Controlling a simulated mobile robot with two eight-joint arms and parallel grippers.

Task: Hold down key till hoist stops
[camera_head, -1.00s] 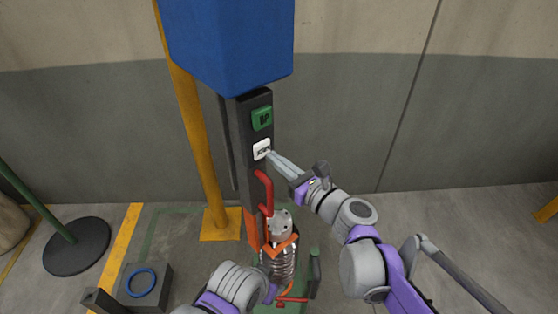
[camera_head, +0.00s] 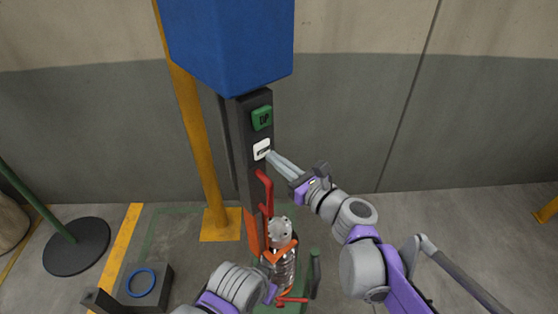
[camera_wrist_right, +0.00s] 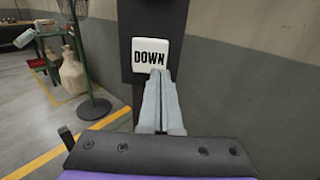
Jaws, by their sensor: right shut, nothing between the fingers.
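A dark upright post (camera_head: 248,180) carries a green UP key (camera_head: 262,117) and, below it, a white DOWN key (camera_head: 262,149). The DOWN key also shows in the right wrist view (camera_wrist_right: 150,54). My right gripper (camera_head: 270,155) is shut and empty. Its fingertips (camera_wrist_right: 158,73) overlap the lower edge of the DOWN key and appear to be at its face; firm contact cannot be told. A silver load (camera_head: 281,232) with an orange bracket (camera_head: 279,254) sits low beside the post.
A blue housing (camera_head: 228,45) covers the post's top. A red handle (camera_head: 265,190) sticks out below the keys. A yellow pole (camera_head: 197,140) stands behind. A grey block with a blue ring (camera_head: 141,283) lies at lower left.

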